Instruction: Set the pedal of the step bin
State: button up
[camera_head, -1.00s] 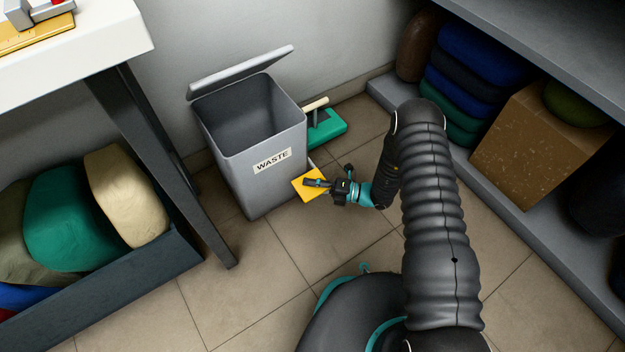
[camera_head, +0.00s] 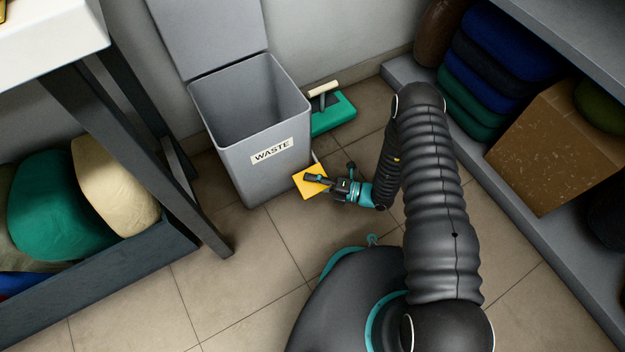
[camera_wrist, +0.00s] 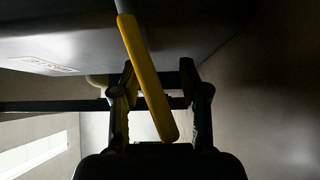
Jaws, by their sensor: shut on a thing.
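The grey step bin (camera_head: 285,177) with a WASTE label stands on the floor by the wall. Its lid (camera_head: 208,35) is raised wide open at the back, and the inside looks empty. The yellow pedal (camera_head: 309,191) sticks out low at the bin's front right corner. My gripper (camera_head: 316,179) is at the pedal, shut on it. In the wrist view the pedal (camera_wrist: 148,82) shows as a slanted yellow bar on a grey stem, passing between the two fingers of my gripper (camera_wrist: 158,88). The exact contact of the fingers is dark there.
A table leg (camera_head: 150,160) and a low box of cushions (camera_head: 120,275) stand left. A shelf with folded bedding (camera_head: 490,70) and a cardboard box (camera_head: 545,145) is at right. Floor in front is clear.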

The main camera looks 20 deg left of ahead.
dwell(0.4)
jog(key=d, duration=0.8)
jog(key=w+d, duration=0.1)
jog(key=d, duration=0.3)
jog(key=shift+n, duration=0.3)
